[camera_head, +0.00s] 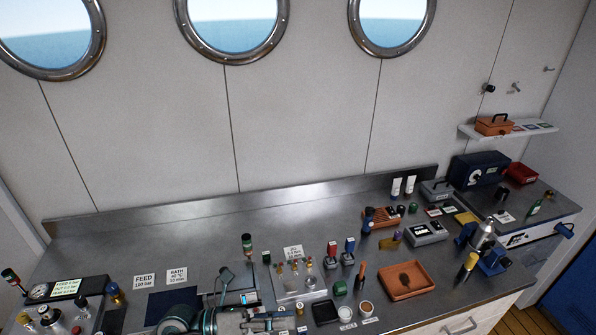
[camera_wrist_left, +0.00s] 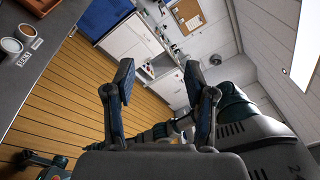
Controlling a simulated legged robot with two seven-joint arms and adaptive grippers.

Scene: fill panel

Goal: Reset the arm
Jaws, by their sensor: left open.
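My left arm enters at the bottom of the head view. Its gripper (camera_head: 232,297) is over the front edge of the steel worktop (camera_head: 330,215), left of the small bottles. In the left wrist view my left gripper (camera_wrist_left: 158,80) has its two dark fingers spread wide, with nothing between them. Beyond the fingers are the wooden floor (camera_wrist_left: 75,100) and white cabinets (camera_wrist_left: 130,45). My right gripper does not show clearly in either view.
Near the gripper stand a fill panel with a gauge (camera_head: 40,291), a FEED sign (camera_head: 145,281), a dark mat (camera_head: 172,302) and several small bottles. An orange tray (camera_head: 405,290) and a blue vise (camera_head: 490,262) are further right.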

